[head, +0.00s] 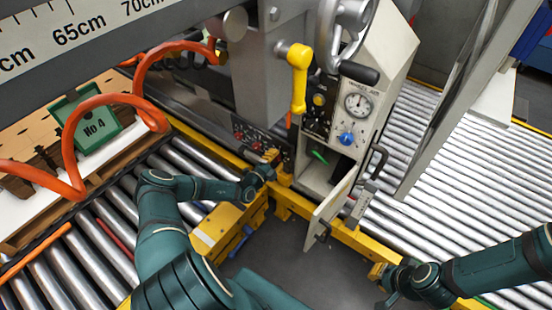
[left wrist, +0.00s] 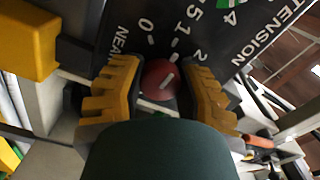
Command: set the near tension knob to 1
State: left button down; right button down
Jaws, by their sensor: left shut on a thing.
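The near tension knob (left wrist: 160,80) is a round red knob with a white line, on a dark panel marked NEAR, TENSION and the figures 0, 1 and 2. The white line points up and to the right in the left wrist view, to the right of straight up. My left gripper (head: 272,168) is at the dark control panel (head: 250,132) in the head view. Its yellow fingers (left wrist: 158,88) are shut on the knob, one on each side. In the head view the gripper hides the knob. My right gripper (head: 383,284) is low on the right, away from the panel.
A grey cabinet with a dial gauge (head: 357,104), a blue knob (head: 346,139) and an open door (head: 330,213) stands right of the panel. A yellow lever (head: 299,78) and a handwheel (head: 346,30) are above. An orange hose (head: 72,172) loops at left. Roller conveyors (head: 475,165) lie beyond.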

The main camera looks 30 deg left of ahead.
pick_arm(q)
jog(key=shift+d+n, duration=0.1)
jog(key=shift+n, duration=0.2)
jog(key=c, duration=0.6)
grip_release()
jog(key=shift+o, duration=0.2)
jog(key=shift+s, duration=0.25)
jog(key=s+a, duration=0.1)
jog(key=s, duration=1)
jog(key=shift+s, duration=0.2)
